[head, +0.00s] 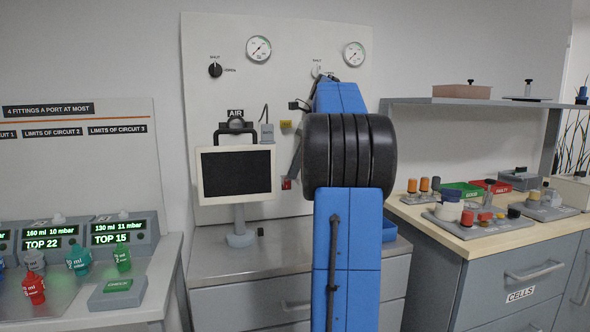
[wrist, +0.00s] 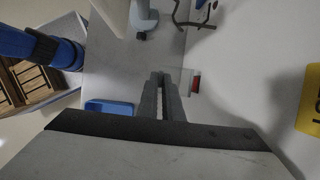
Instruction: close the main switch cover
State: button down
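A small red switch part (head: 287,184) shows low on the wall panel, just right of the screen, partly behind my arm. In the wrist view a red block (wrist: 196,83) sits at the wall just right of my fingertips. A pale, see-through piece (wrist: 186,80) stands beside it, between it and the fingers, and looks like the cover standing open. My gripper (wrist: 160,76) points towards the wall with its two grey fingers close together and nothing seen between them. The fingertips look near the cover; whether they touch it I cannot tell. In the head view my arm hides most of this area.
The screen (head: 236,174) stands on the counter left of the switch. A blue tray (head: 389,230) lies on the counter to the right and also shows in the wrist view (wrist: 108,108). A yellow label (wrist: 310,100) is on the wall. A dark hook-like fitting (wrist: 194,22) juts out nearby.

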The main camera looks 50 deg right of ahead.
notch_tip(320, 180, down, 9)
jog(key=n+t+h, duration=0.3)
jog(key=t+h, duration=0.3)
jog(key=t, duration=0.7)
jog(key=shift+w+d+n+t, duration=0.2)
jog(key=shift+w+n+t, duration=0.1)
jog(key=shift+w+n, duration=0.1)
jog(key=shift+f, duration=0.15)
dwell(0.4)
jog(key=c, duration=1.9)
grip_release()
jog(key=shift+s, duration=0.1)
